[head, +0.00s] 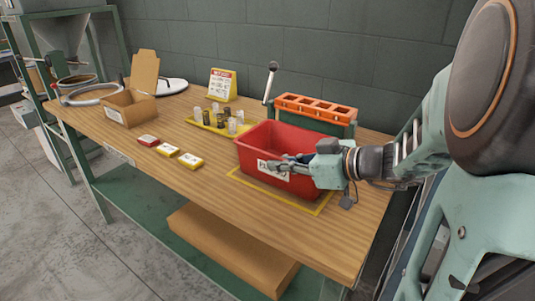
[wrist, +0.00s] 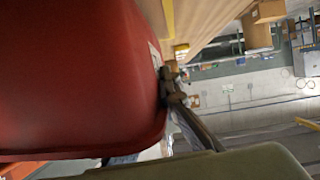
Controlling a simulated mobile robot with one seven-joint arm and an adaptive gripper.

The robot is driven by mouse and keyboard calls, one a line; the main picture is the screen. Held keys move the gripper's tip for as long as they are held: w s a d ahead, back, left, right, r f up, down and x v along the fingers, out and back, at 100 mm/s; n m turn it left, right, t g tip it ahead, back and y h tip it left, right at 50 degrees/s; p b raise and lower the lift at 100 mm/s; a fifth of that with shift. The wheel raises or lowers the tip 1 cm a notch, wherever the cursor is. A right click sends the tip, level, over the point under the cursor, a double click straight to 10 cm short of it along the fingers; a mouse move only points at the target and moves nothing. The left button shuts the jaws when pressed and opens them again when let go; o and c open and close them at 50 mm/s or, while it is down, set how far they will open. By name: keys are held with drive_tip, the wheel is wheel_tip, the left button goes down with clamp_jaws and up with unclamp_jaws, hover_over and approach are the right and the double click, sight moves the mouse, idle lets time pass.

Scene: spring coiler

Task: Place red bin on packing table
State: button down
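The red bin (head: 300,142) is an open-topped box with a white label on its front wall. In the head view it is upright over a yellow outlined square (head: 318,208) on the wooden packing table (head: 205,195). I cannot tell whether its base rests fully on the wood. My gripper (head: 283,164) reaches in from the right, its fingers at the bin's front wall by the label. In the wrist view the bin (wrist: 75,75) fills the left side, with dark finger parts (wrist: 173,86) at its edge. The bin hides part of the gripper, so its grip is unclear.
An orange rack (head: 315,108) and a lever stand behind the bin. A yellow tray (head: 222,128) with small cylinders is to its left, with red and yellow blocks (head: 168,150) nearer the front. A cardboard box (head: 130,108) is farther left. The front right tabletop is clear.

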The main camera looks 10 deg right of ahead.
idle(0.3)
drive_tip(key=c, duration=2.2)
unclamp_jaws()
drive_tip(key=shift+o, duration=0.2)
drive_tip(key=shift+r, duration=0.1)
drive_tip(key=shift+s+d+r, duration=0.15)
drive_tip(key=shift+s+d, duration=0.05)
drive_tip(key=v, duration=1.1)
drive_tip(key=shift+s+p, duration=0.2)
drive_tip(key=shift+p, duration=0.2)
drive_tip(key=shift+w+d+r, duration=0.1)
